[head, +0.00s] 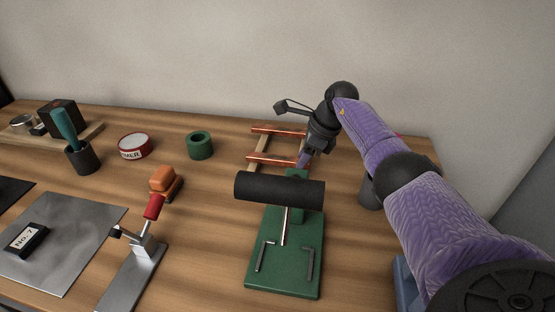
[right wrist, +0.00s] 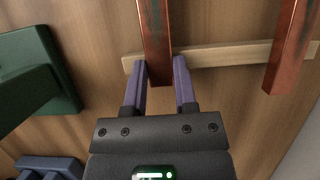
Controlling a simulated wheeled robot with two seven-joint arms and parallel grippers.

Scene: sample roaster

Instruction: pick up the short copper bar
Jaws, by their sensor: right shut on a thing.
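Two copper bars lie side by side across two pale wooden strips (right wrist: 222,54) at the back of the table. My right gripper (head: 304,160) is shut on the right end of the nearer copper bar (head: 272,158). In the right wrist view, my fingers (right wrist: 160,66) stand on both sides of this bar (right wrist: 154,28), close to its end. The farther copper bar (head: 277,129) is apart from the gripper and also shows in the right wrist view (right wrist: 292,48). The right wrist view cuts off both bars, so I cannot tell surely which is shorter. My left gripper is not in view.
A green stand (head: 283,270) with a black roller (head: 280,188) stands just in front of the bars. The wall is close behind.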

